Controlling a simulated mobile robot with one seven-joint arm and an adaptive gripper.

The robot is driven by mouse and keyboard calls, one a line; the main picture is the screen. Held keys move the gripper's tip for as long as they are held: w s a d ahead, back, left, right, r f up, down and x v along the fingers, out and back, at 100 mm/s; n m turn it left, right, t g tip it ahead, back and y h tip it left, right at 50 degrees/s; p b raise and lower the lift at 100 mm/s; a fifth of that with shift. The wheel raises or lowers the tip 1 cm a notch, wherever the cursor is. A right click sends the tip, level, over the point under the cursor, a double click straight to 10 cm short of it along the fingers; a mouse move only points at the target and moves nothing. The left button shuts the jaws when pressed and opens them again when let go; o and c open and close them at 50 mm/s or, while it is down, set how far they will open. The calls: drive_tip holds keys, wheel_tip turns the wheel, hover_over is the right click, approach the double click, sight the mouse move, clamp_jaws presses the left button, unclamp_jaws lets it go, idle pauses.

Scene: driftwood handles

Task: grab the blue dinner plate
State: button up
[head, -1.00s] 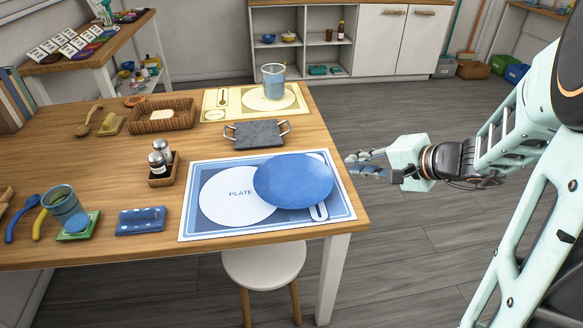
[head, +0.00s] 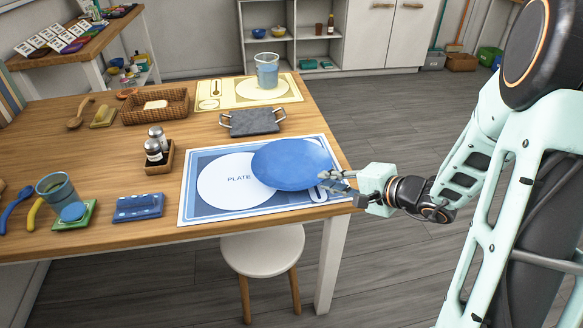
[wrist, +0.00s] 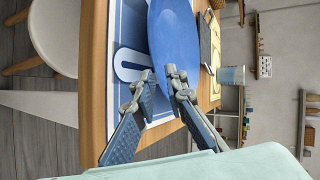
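The blue dinner plate (head: 288,164) lies on the right part of a blue-and-white placemat (head: 226,213), partly over the printed white circle marked PLATE. It also fills the top middle of the wrist view (wrist: 176,45). My gripper (head: 338,180) is at the right edge of the table, just beside the plate's right rim. In the wrist view my gripper's two fingers (wrist: 160,80) are spread apart, with the near rim of the plate just ahead of and between the fingertips. Whether a finger touches the rim I cannot tell.
A grey tray with metal handles (head: 254,121) lies behind the plate. A shaker caddy (head: 159,158) and a blue dotted item (head: 138,207) stand to the left. A clear blue cup (head: 267,71) stands on the yellow placemat (head: 224,92). A white stool (head: 263,250) is below the table edge.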

drive_tip(key=x, duration=0.3)
drive_tip(key=shift+w+f, duration=0.1)
drive_tip(key=shift+c, duration=0.3)
clamp_jaws()
